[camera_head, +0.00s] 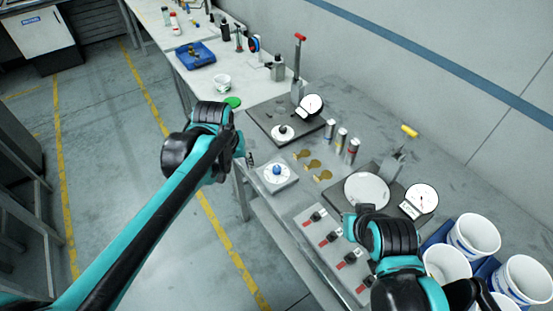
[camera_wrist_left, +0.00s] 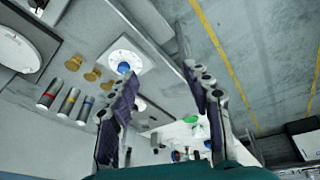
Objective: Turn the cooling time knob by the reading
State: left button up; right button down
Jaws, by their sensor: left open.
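The cooling time knob (camera_head: 277,170) is a blue knob on a white dial plate (camera_head: 268,183) near the bench's left edge. It also shows in the left wrist view (camera_wrist_left: 124,68), just beyond the left fingertip. One round gauge (camera_head: 313,103) stands on a dark base behind it, and another gauge (camera_head: 420,199) stands to the right. Their readings are too small to tell. My left gripper (camera_head: 247,158) is left of the dial. In the left wrist view my left gripper (camera_wrist_left: 160,76) is open and empty, apart from the knob. My right arm is over the front; its fingers are not clear.
Several red-and-black switches (camera_head: 331,238) sit on a front panel. Brass pieces (camera_head: 313,164) and upright cylinders (camera_head: 340,140) stand past the dial. White buckets (camera_head: 472,236) fill the right corner. A blue tray (camera_head: 195,55) lies on the far table. The floor at left is clear.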

pick_arm(q)
jog(key=w+d+f+g+p, duration=0.1)
jog(key=w+d+g+p, duration=0.15)
jog(key=w+d, duration=0.35)
jog(key=n+p, duration=0.2)
jog(key=p, duration=0.1)
send_near(277, 168)
jog(key=shift+w+f+g+y, duration=0.1)
jog(key=shift+w+g+y, duration=0.2)
jog(key=shift+w+g, duration=0.15)
jog(key=shift+w+d+f, duration=0.15)
jog(key=shift+d+f, duration=0.1)
jog(key=shift+f, duration=0.5)
notch_tip(277, 168, down, 7)
jog(key=shift+f+b, duration=0.1)
jog(key=shift+b, duration=0.5)
jog(key=shift+c, duration=0.2)
grip_shut()
